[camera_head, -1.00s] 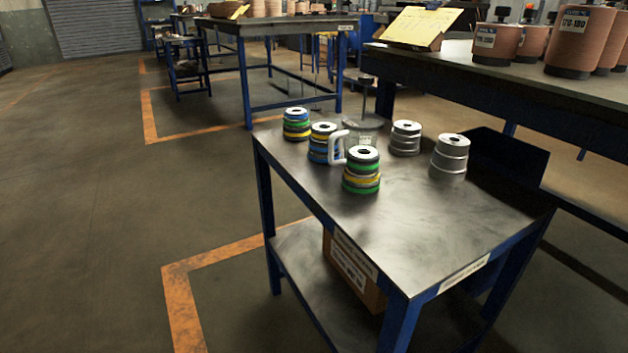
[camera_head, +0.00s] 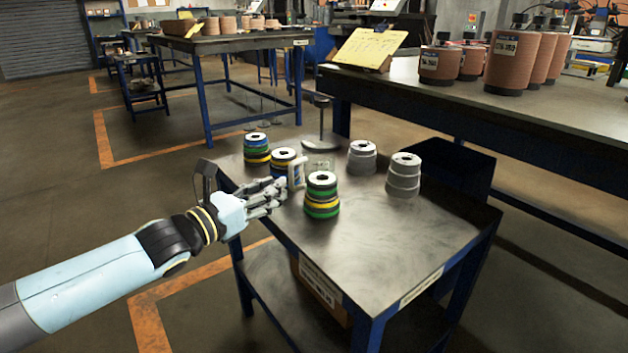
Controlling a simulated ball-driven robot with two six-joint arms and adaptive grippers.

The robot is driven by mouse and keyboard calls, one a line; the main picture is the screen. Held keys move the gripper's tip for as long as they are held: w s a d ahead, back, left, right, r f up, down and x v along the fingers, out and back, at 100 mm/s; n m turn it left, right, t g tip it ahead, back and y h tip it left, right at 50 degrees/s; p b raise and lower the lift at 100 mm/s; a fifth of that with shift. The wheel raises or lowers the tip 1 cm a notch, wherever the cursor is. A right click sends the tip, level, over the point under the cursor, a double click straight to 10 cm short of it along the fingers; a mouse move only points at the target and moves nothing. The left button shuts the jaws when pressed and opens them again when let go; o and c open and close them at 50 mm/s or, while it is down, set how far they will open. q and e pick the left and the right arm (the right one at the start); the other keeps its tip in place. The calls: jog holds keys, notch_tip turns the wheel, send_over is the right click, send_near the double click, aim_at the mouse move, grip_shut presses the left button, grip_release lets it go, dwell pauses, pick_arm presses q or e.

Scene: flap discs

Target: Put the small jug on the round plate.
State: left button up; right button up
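The small jug (camera_head: 319,163) looks like clear glass with a pale handle (camera_head: 297,174) on its left. It stands on the small metal table among the disc stacks, partly hidden by the front stack. A round grey plate (camera_head: 320,145) with an upright post lies just behind it, at the table's back. My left gripper (camera_head: 283,196) reaches in from the left, just left of and below the handle in the picture. Its fingers look spread and empty. Whether they touch the handle or a stack cannot be told. My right gripper is not in view.
Green-yellow-black (camera_head: 321,196) and blue-yellow (camera_head: 283,163) disc stacks crowd the jug. Another coloured stack (camera_head: 257,148) stands at back left. Two grey stacks (camera_head: 362,157) (camera_head: 404,175) stand to the right. The table's front right (camera_head: 385,235) is clear.

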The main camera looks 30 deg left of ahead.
aim_at(291, 187)
pick_arm(q)
jog(key=shift+w+d, duration=0.1)
jog(key=shift+w, duration=0.95)
jog(key=w, duration=0.4)
jog(key=shift+w+d, duration=0.2)
jog(key=shift+w, duration=0.05)
jog(key=shift+f, duration=0.1)
grip_shut()
